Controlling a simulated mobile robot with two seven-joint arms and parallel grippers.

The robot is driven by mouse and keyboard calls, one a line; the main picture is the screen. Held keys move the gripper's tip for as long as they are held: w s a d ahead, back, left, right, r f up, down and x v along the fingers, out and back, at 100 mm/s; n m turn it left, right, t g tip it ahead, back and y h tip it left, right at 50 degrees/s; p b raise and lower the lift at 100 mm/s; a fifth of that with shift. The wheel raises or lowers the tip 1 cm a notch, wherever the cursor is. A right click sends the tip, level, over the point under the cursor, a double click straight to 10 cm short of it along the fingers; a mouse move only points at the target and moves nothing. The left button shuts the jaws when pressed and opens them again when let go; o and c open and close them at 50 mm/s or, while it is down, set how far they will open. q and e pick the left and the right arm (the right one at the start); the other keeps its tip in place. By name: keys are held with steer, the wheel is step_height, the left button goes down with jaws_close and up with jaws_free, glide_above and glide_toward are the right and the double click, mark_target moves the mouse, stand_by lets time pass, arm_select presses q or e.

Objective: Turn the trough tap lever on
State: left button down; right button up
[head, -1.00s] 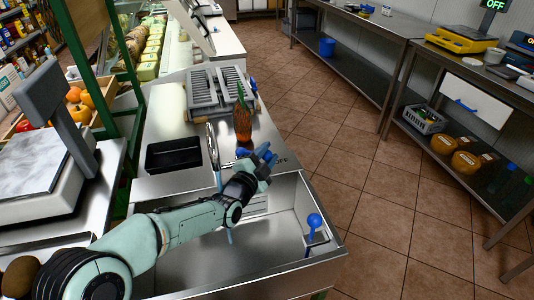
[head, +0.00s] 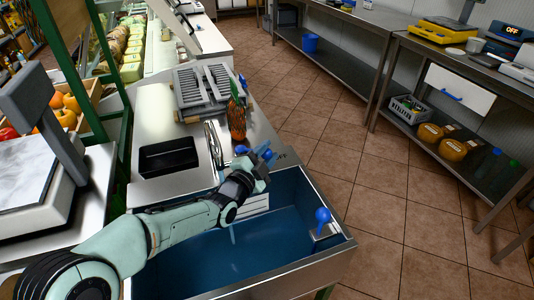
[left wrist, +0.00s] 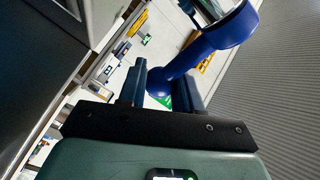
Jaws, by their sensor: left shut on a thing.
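The blue tap lever (left wrist: 190,60) runs between the two fingers of my left gripper (left wrist: 162,92) in the left wrist view. In the head view my left gripper (head: 261,154) is at the trough's back edge, beside the curved tap spout (head: 213,142), and is shut on the lever. The lever is mostly hidden there; a blue part (head: 241,149) shows just left of the fingers. The trough (head: 270,240) looks blue inside, and a thin pale streak (head: 232,233) shows below my forearm. My right gripper is out of view.
A second blue ball-topped handle (head: 323,215) stands at the trough's right corner. A black tray (head: 168,157), an orange bunch with green tops (head: 237,118) and a grey rack (head: 204,90) are on the counter. A scale (head: 45,150) is at left. The floor at right is clear.

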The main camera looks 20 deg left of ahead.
arm_select(q)
steer(key=shift+f, duration=0.15)
steer(key=c, duration=0.8)
jaws_free()
steer(key=shift+s, duration=0.1)
steer(key=s+a+p, duration=0.1)
steer(key=s+a, duration=0.1)
steer(key=s, duration=1.1)
steer(key=shift+a, duration=0.25)
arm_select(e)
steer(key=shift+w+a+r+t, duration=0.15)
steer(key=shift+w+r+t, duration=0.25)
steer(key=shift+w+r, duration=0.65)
